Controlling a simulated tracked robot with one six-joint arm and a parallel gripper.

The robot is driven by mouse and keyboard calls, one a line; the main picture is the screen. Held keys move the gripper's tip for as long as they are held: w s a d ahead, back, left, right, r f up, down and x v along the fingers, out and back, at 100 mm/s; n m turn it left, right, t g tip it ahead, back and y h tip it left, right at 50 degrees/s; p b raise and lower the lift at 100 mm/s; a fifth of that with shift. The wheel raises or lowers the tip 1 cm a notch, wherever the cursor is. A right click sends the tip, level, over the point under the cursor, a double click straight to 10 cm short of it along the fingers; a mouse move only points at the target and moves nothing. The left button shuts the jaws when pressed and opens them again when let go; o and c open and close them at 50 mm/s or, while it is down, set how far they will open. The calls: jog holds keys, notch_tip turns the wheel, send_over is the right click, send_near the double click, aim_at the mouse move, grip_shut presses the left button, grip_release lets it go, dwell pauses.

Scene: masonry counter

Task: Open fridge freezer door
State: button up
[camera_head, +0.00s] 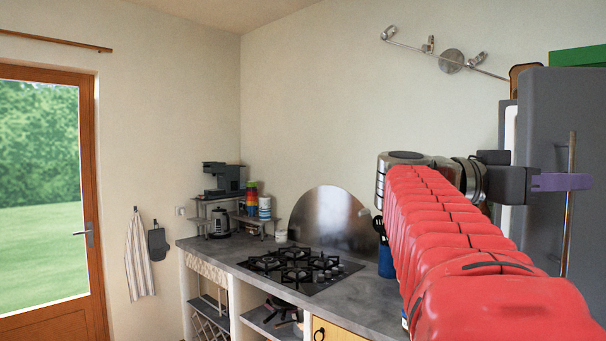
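The fridge freezer (548,108) stands at the right edge of the head view, with a dark grey door. A long vertical bar handle (568,235) runs down the door front. A white strip (510,128) shows along the door's left edge, between it and a grey panel behind, so the door looks ajar. My gripper (575,182) has a dark body and purple fingers. It is at the handle, and one purple finger crosses in front of the bar. The other finger is hidden, so I cannot tell whether it grips the bar.
My red arm fills the lower right and hides part of the counter (218,247). A gas hob (297,268) and a coffee machine (222,180) are on the counter. A green box (578,56) sits on top of the fridge. A glazed door (95,200) is at left.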

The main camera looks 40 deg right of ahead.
jog(key=shift+x, duration=2.85)
grip_shut()
